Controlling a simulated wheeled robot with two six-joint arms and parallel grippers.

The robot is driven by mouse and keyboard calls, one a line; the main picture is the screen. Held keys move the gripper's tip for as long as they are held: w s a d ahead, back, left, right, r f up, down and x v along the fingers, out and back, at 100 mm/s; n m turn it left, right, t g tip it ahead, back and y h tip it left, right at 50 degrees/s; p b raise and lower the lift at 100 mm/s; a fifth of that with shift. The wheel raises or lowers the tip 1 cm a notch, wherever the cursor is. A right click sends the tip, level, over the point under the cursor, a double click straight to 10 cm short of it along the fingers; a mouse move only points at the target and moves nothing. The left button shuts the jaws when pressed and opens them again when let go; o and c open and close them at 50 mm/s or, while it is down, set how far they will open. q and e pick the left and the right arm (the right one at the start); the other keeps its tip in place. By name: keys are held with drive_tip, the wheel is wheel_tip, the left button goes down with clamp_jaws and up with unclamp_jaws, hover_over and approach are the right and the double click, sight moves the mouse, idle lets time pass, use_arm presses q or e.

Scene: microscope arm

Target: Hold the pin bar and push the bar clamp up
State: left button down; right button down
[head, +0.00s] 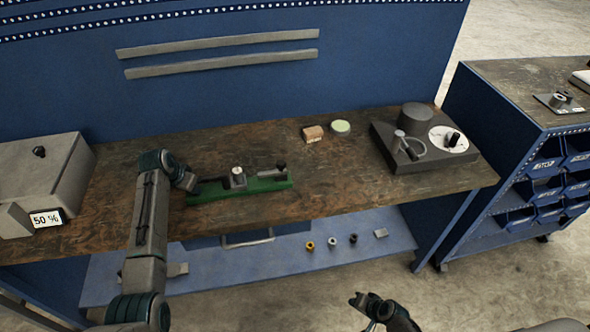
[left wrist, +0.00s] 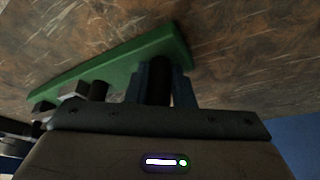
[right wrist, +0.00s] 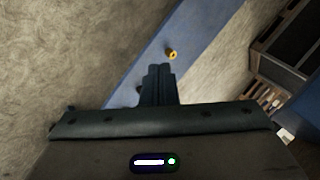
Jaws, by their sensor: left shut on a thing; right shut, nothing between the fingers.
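A green base (head: 262,187) lies on the bench and carries a grey bar (head: 265,174), a pale block with a dark top (head: 238,178) near its middle and a dark knob (head: 281,165) toward its right end. I cannot tell for certain which part is the bar clamp. My left gripper (head: 194,185) is at the left end of the base. In the left wrist view its fingers are shut around a dark upright post (left wrist: 159,69), seemingly part of the pin bar. My right gripper (head: 372,306) is shut and empty, low in front of the bench; its fingers (right wrist: 158,86) touch nothing.
A dark device with a white dial (head: 450,139) stands at the bench's right. A small brown box (head: 313,134) and a pale green round piece (head: 341,127) lie behind the base. A grey box (head: 36,165) with a "50 %" display is at left. Small parts lie on the lower shelf (head: 285,255).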

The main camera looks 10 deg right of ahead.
sight(272, 172)
drive_tip(key=w+a+r+t+y, duration=0.2)
drive_tip(key=w+r, duration=0.4)
drive_tip(key=r, duration=0.4)
drive_tip(key=w+a+r+m+t+y, duration=0.1)
drive_tip(key=w+a+r+t+y, duration=0.1)
drive_tip(key=w+r, duration=0.4)
drive_tip(key=w+a+r+m+t+y, duration=0.1)
drive_tip(key=w+r, duration=0.5)
drive_tip(key=r, duration=0.8)
drive_tip(key=shift+w+a+r+t+y, duration=0.1)
drive_tip(key=shift+a+r+t+y, duration=0.15)
drive_tip(key=shift+a+y, duration=0.35)
drive_tip(key=shift+w+a+r+t+y, duration=0.15)
drive_tip(key=shift+a+t+y, duration=0.2)
drive_tip(key=shift+y, duration=0.45)
drive_tip(key=w+r, duration=0.1)
drive_tip(key=w+r+m+t, duration=0.1)
drive_tip(key=w+d+r+t+h, duration=0.1)
drive_tip(key=w+r, duration=0.1)
drive_tip(key=shift+m, duration=0.3)
drive_tip(key=shift+t, duration=0.3)
drive_tip(key=x, duration=1)
drive_tip(key=shift+w+a, duration=0.15)
drive_tip(key=shift+w, duration=0.1)
drive_tip(key=shift+w+a, duration=0.1)
drive_tip(key=shift+a, duration=1.6)
drive_tip(key=shift+w, duration=0.1)
